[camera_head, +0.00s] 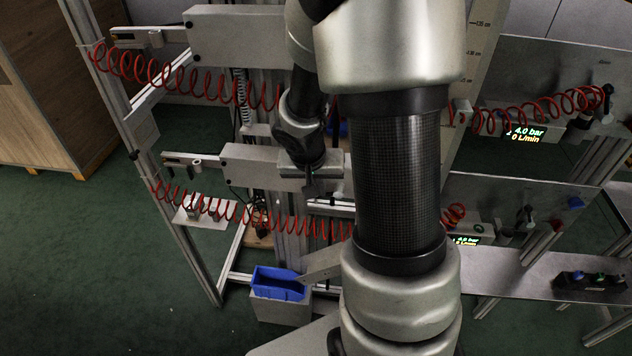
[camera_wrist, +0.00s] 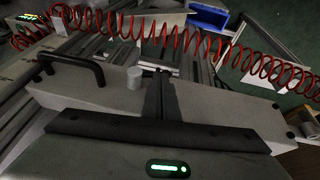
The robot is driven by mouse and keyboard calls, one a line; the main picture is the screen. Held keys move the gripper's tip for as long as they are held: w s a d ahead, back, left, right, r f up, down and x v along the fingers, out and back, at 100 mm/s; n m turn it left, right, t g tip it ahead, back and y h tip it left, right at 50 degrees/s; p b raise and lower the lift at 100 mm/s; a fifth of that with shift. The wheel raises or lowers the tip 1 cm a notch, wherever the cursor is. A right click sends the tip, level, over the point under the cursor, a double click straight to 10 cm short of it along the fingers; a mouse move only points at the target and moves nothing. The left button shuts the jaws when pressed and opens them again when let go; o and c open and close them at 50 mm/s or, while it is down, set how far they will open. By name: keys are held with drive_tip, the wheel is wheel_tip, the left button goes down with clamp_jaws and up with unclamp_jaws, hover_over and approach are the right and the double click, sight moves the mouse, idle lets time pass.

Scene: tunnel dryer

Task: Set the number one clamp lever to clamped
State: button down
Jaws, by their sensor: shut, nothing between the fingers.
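My gripper (camera_head: 312,178) is over the lower grey housing (camera_head: 262,166), partly behind my own arm in the head view. In the wrist view its two dark fingers (camera_wrist: 160,96) are together, with nothing seen between them. They point at the top of a grey housing (camera_wrist: 215,105). A black bar handle (camera_wrist: 72,66) and a short pale cylinder (camera_wrist: 134,77) stand on that housing, left of the fingers. No number or label marks a lever as number one, so I cannot tell which part is the clamp lever or how it is set.
Red coiled hoses (camera_head: 190,90) hang across both levels, and one (camera_wrist: 200,42) passes just beyond the fingers. An upper grey housing (camera_head: 245,38) is above. A blue bin (camera_head: 278,284) sits low down. Pressure displays (camera_head: 524,134) are at right. Green floor is free at left.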

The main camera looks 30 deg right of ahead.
drive_tip(key=shift+f+b, duration=0.15)
drive_tip(key=shift+b, duration=0.2)
drive_tip(key=shift+w+a+h+b, duration=0.15)
drive_tip(key=shift+h+b, duration=0.15)
drive_tip(key=shift+b, duration=0.25)
drive_tip(key=shift+f+g+b, duration=0.2)
drive_tip(key=shift+g+b, duration=0.1)
drive_tip(key=shift+b, duration=0.25)
drive_tip(key=shift+s+d+f+n+g+h+b, duration=0.1)
drive_tip(key=shift+f+n+g+h+b, duration=0.65)
drive_tip(key=shift+h+b, duration=1.35)
drive_tip(key=shift+s+d+f+n+g+h+b, duration=0.15)
drive_tip(key=shift+f+n+g+h+b, duration=0.25)
drive_tip(key=shift+f+g+h+b, duration=1.3)
drive_tip(key=shift+s+d+f+n+g+h+b, duration=0.1)
drive_tip(key=shift+f+n+g+h+b, duration=0.4)
drive_tip(key=shift+h+b, duration=2.05)
drive_tip(key=shift+y+b, duration=0.25)
drive_tip(key=shift+b, duration=0.1)
